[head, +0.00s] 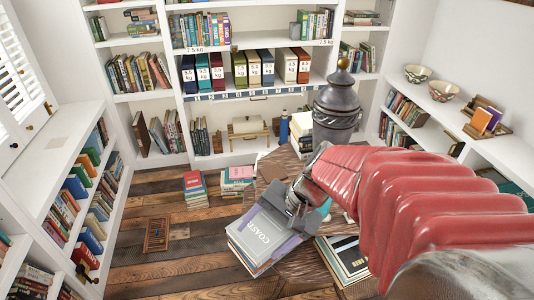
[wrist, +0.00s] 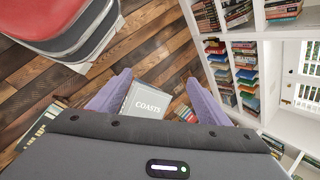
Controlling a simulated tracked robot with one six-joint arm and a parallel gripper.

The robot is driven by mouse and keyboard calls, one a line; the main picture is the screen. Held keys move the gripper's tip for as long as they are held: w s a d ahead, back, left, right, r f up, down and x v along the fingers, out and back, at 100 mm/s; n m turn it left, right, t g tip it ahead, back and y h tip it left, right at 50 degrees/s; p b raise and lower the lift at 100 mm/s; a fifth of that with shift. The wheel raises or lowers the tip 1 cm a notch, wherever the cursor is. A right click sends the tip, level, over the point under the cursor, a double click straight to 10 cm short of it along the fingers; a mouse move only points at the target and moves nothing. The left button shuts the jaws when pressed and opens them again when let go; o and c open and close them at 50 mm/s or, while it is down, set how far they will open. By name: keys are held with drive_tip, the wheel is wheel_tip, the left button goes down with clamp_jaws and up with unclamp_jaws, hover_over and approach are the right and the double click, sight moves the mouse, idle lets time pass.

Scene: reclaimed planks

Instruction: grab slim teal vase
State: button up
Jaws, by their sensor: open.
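No whole slim teal vase shows clearly in either view. In the head view a small teal patch (head: 325,207) shows just right of my gripper, mostly hidden by my arm; I cannot tell whether it is the vase. My gripper (head: 264,222) is open and empty, reaching left above a stack of books. In the wrist view the two purple-grey fingers of my gripper (wrist: 158,80) stand wide apart. Beyond them lies a grey book marked COASTS (wrist: 148,103), which also shows in the head view (head: 258,232).
A dark lidded urn (head: 337,108) stands behind my arm. A slim blue bottle (head: 284,125) stands farther back near the shelves. Book stacks (head: 195,192) and a small wooden tray (head: 157,233) lie on the plank floor.

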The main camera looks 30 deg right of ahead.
drive_tip(key=w+d+f+m+t+y, duration=0.2)
drive_tip(key=w+d+f+m, duration=0.1)
drive_tip(key=d+m, duration=0.3)
drive_tip(key=m+t+h, duration=0.6)
drive_tip(key=m+t, duration=0.3)
drive_tip(key=m, duration=0.9)
approach(328, 205)
drive_tip(key=x, duration=0.3)
drive_tip(key=shift+w+d+f, duration=0.1)
drive_tip(key=shift+w+f, duration=0.05)
drive_tip(key=shift+w, duration=0.1)
drive_tip(key=x, duration=0.8)
drive_tip(key=shift+w+f, duration=0.1)
drive_tip(key=shift+w, duration=0.15)
